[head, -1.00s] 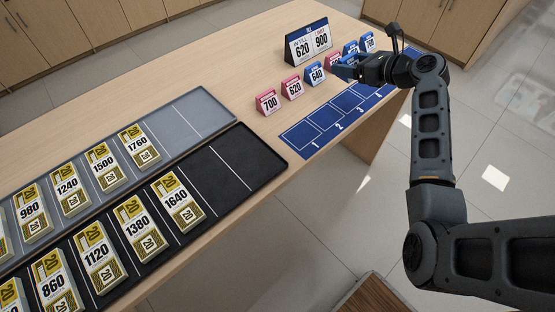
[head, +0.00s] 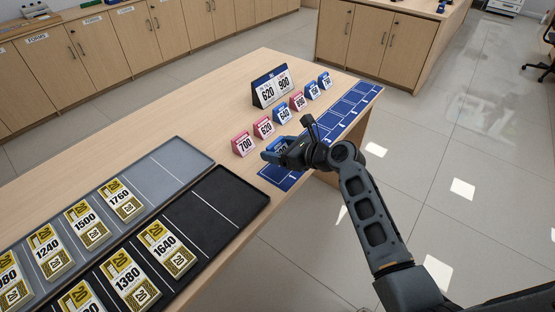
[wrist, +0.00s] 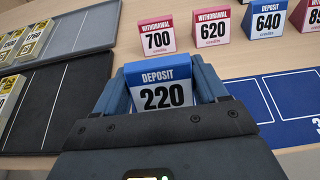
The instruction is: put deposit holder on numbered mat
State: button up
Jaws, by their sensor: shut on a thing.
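My gripper (head: 272,155) is shut on a blue deposit holder marked 220 (wrist: 160,90). In the wrist view the holder stands upright between the two blue fingers. In the head view it is partly covered by my gripper, near the left end of the numbered mat (head: 361,92). The blue mat, with white outlined cells, also shows in the wrist view (wrist: 288,96), to the right of and behind my gripper. My gripper and arm hide part of the mat. I cannot tell whether the holder touches it.
A row of red withdrawal and blue deposit holders, including the red 700 (head: 243,144) and blue 640 (head: 283,115), stands behind the mat. A sign reading 620 and 900 (head: 271,86) is behind them. A grey tray (head: 182,162) and black tray (head: 233,196) with banknote bundles lie left.

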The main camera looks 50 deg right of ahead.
aim_at(278, 169)
jog(key=shift+a+f, duration=0.2)
jog(key=shift+f+b, duration=0.35)
jog(key=shift+f, duration=1.55)
jog(key=shift+f, duration=0.1)
jog(key=o, duration=1.1)
jog(key=shift+c, duration=0.2)
